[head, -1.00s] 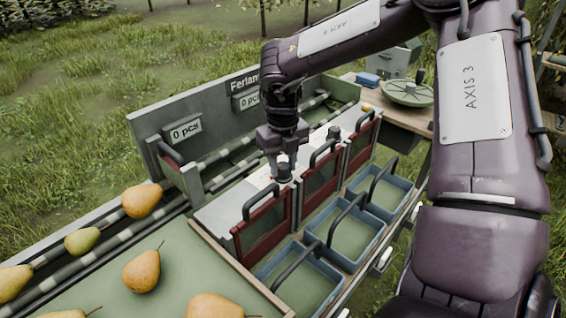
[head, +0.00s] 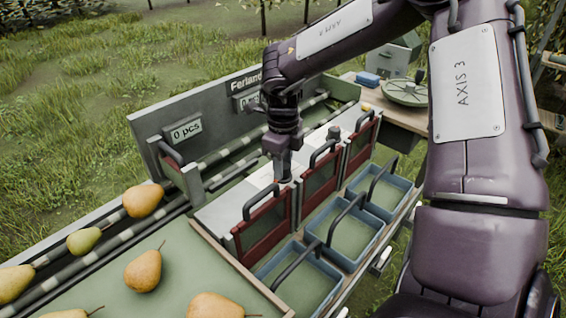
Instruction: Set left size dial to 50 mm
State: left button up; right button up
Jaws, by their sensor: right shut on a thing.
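My right gripper (head: 281,177) points down onto the pale top panel (head: 226,212) of the sorting machine, behind the red gates. It is shut on the left size dial, which its fingers almost wholly hide. The dial's scale and setting cannot be read from here. A second dark dial (head: 333,132) stands free on the panel, farther back to the right. My left gripper is out of view.
Red gates (head: 263,228) with dark handles line the panel. Blue crates (head: 297,283) stand in front of them. Several pears (head: 143,270) lie on the green tray and rails at left. Counters read 0 pcs (head: 186,131).

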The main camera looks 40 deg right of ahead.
jog(key=shift+w+r, duration=0.1)
dwell(0.3)
jog(key=o, duration=1)
jog(key=shift+c, duration=0.2)
notch_tip(320, 180, up, 8)
jog(key=shift+f, duration=0.15)
